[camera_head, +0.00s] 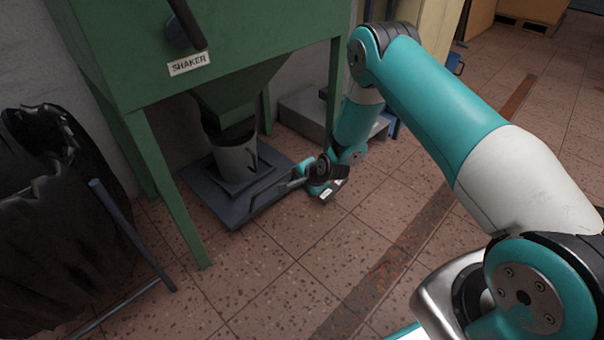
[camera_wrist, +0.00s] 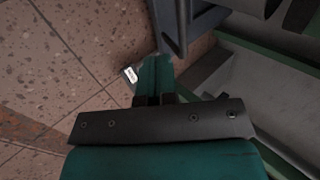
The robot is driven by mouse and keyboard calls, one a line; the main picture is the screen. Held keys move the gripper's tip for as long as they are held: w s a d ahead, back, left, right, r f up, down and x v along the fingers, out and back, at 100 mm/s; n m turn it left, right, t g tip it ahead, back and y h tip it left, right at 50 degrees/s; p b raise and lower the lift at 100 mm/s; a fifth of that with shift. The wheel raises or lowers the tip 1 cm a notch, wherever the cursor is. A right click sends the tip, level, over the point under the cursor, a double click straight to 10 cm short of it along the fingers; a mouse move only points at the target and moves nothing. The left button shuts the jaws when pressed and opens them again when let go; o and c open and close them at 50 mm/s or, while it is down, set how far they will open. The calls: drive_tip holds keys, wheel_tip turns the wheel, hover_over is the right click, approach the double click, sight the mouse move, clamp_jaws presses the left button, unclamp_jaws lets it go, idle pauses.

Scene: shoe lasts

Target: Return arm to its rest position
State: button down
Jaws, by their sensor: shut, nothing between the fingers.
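My teal and white arm reaches down from the right in the head view to low beside the green shaker. My gripper (camera_head: 322,182) is near the floor at the right edge of the dark platform under the shaker. It is shut and holds nothing. In the wrist view my gripper (camera_wrist: 155,75) shows its fingers together, pointing away from the camera. A small white label shows beside the fingertips. A grey mug-like container (camera_head: 236,160) with a handle stands on the platform, left of my gripper and apart from it.
The green shaker (camera_head: 215,55) stands on legs, with its hopper above the container. The dark platform (camera_head: 225,208) lies close to my gripper. A grey box (camera_head: 302,112) is behind the forearm. A black bag (camera_head: 45,215) stands at left. Tiled floor (camera_head: 270,290) in front is clear.

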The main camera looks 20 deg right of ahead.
drive_tip(key=shift+s+d+r, duration=0.1)
drive_tip(key=shift+s+r, duration=0.3)
drive_tip(key=shift+r, duration=0.1)
drive_tip(key=s+a+r+n+g+y+p, duration=0.1)
drive_tip(key=s+a+r+n, duration=0.2)
drive_tip(key=r, duration=0.6)
drive_tip(key=s+a+r+n+g, duration=0.2)
drive_tip(key=s+a+r+n, duration=0.15)
drive_tip(key=r, duration=0.55)
drive_tip(key=s+a+r+n+g+y+p, duration=0.1)
drive_tip(key=s+a+r+n, duration=0.2)
drive_tip(key=r, duration=0.6)
drive_tip(key=s+r+n+g+p, duration=0.1)
drive_tip(key=s+r+n, duration=0.35)
drive_tip(key=s, duration=0.45)
drive_tip(key=s+r+n+g+h+p, duration=0.1)
drive_tip(key=s+r+n, duration=0.3)
drive_tip(key=s, duration=0.5)
drive_tip(key=s+r+n+g, duration=0.25)
drive_tip(key=s+r, duration=0.35)
drive_tip(key=s, duration=0.3)
wheel_tip(320, 180, up, 37)
drive_tip(key=p, duration=3.7)
drive_tip(key=shift+w+t, duration=0.45)
drive_tip(key=shift+a, duration=0.1)
